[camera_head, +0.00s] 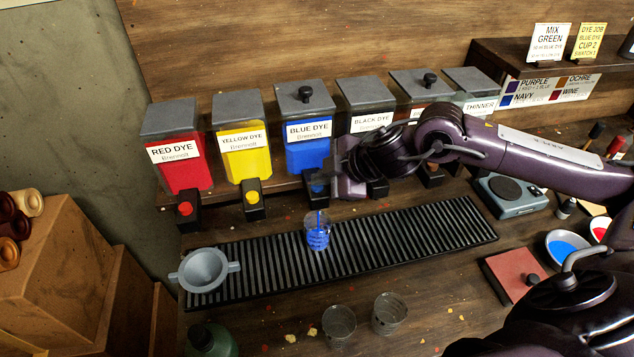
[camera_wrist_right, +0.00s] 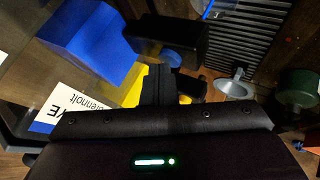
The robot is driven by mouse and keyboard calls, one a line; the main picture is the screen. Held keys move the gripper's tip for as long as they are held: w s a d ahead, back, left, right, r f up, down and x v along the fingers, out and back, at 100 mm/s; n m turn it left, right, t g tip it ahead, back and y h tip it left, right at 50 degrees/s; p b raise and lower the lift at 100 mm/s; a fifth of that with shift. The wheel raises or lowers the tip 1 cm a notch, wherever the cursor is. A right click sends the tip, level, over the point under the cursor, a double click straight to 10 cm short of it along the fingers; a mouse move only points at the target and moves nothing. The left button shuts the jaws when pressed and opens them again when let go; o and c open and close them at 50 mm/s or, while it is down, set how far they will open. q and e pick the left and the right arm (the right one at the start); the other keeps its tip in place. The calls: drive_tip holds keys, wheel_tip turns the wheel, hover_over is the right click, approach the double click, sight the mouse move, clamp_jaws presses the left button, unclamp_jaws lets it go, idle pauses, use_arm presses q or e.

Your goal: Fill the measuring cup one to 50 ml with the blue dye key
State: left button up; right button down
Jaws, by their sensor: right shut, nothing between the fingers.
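The blue dye dispenser (camera_head: 307,152) stands in the row at the back, labelled BLUE DYE. Its blue key (camera_head: 319,186) is partly hidden by my right gripper (camera_head: 340,172). In the right wrist view the round blue key (camera_wrist_right: 174,57) sits on the black tap (camera_wrist_right: 165,36), just beyond my right fingertips (camera_wrist_right: 158,80). The right gripper is shut and empty; whether it touches the key I cannot tell. A clear measuring cup (camera_head: 317,238) stands on the slatted rack below the tap, with blue dye inside. A thin blue line runs down into it. Its marks are unreadable.
Red (camera_head: 180,165) and yellow (camera_head: 246,162) dispensers stand left of the blue one, others to its right. A grey funnel (camera_head: 204,268) rests on the left end of the rack (camera_head: 420,232). Two empty clear cups (camera_head: 339,322) (camera_head: 388,314) stand in front. The rack's right half is clear.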

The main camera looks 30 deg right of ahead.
sight(322, 190)
drive_tip(key=shift+r+p, duration=0.9)
wheel_tip(322, 190, up, 5)
drive_tip(key=p, duration=0.5)
drive_tip(key=shift+r, duration=0.1)
idle(2.0)
